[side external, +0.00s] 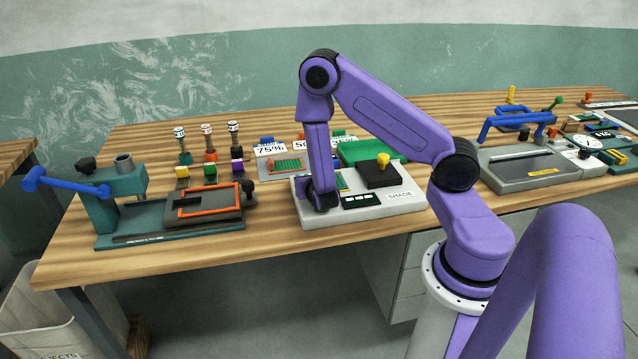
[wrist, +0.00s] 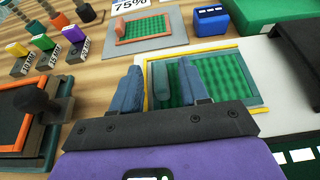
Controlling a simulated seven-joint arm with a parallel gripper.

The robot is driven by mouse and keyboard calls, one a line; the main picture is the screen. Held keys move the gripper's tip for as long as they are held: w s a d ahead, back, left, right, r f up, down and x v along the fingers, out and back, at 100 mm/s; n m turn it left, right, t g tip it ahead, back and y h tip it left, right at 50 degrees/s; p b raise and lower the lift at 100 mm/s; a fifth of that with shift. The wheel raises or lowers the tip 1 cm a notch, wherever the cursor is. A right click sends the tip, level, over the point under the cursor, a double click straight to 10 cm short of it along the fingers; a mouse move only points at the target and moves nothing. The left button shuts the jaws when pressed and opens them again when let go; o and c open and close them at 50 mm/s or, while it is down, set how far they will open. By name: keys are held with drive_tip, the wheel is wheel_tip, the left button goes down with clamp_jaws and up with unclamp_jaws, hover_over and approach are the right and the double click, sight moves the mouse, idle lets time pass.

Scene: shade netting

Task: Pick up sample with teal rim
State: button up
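The sample with the teal rim (wrist: 262,88) is a green mesh panel with a thin teal edge. It lies in a yellow-edged spot on a white board (wrist: 288,75). A teal grip (wrist: 162,82) stands up at its left part. My gripper (wrist: 161,84) is over this part of the sample, with its blue-grey fingers apart on either side of the grip. Gaps show between the fingers and the grip. In the side view the white board (side external: 375,212) is under my arm, which hides the fingers and most of the sample.
A black block with a yellow knob (side external: 384,160) stands right of my gripper. A teal press (side external: 115,195) with an orange frame (side external: 205,201) stands at left.

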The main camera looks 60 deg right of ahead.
clamp_jaws()
drive_tip(key=shift+r, duration=0.1)
wheel_tip(320, 180, up, 9)
drive_tip(key=shift+r, duration=0.2)
drive_tip(key=a+r+n+t+y, duration=0.1)
drive_tip(key=a+r, duration=0.3)
drive_tip(key=a, duration=0.4)
drive_tip(key=a+r+n+t+y, duration=0.2)
drive_tip(key=a+r+n+y, duration=0.2)
drive_tip(key=a, duration=0.4)
drive_tip(key=shift+n+y, duration=0.3)
